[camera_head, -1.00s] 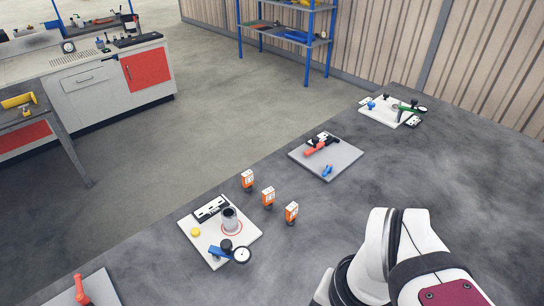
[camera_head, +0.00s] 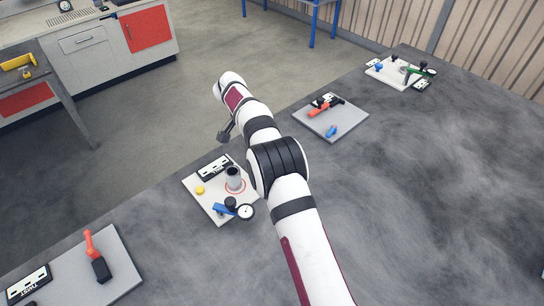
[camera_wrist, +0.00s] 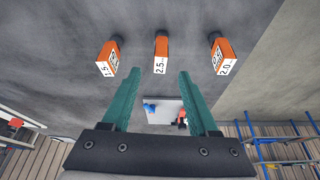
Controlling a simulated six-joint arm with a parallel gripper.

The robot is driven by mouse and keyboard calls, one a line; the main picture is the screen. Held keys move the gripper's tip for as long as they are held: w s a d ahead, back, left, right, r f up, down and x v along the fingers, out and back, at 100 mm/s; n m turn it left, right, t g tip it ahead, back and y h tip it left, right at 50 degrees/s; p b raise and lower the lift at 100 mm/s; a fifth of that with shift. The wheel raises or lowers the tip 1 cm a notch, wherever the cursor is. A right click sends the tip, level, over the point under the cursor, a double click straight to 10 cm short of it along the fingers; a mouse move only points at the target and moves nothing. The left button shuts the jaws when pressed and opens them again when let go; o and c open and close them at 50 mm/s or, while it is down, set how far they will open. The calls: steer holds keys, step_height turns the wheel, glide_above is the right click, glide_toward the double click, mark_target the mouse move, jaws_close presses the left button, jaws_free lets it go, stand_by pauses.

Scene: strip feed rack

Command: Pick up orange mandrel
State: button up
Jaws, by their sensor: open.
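Three orange mandrels with white number labels show in the wrist view: one marked 1.5 (camera_wrist: 109,56) at the left, one marked 2.5 (camera_wrist: 161,52) in the middle, and one marked 2.0 (camera_wrist: 222,54) at the right. Each has a dark end against the grey tabletop. My gripper (camera_wrist: 158,75) is open and empty, with two green fingers. The mandrels lie beyond its fingertips, with the 2.5 one roughly in line with the gap. In the head view my arm hides the mandrels, and the gripper (camera_head: 226,132) shows only as a small dark part.
A light board (camera_head: 207,203) with a grey cylinder, yellow knob and blue-handled part lies beside my arm. Another board (camera_head: 345,128) holds red and blue parts. A third (camera_head: 85,275) is at the lower left, a fourth (camera_head: 385,74) far right. The right tabletop is mostly clear.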

steer(key=x, duration=0.6)
steer(key=shift+f, duration=0.45)
jaws_close()
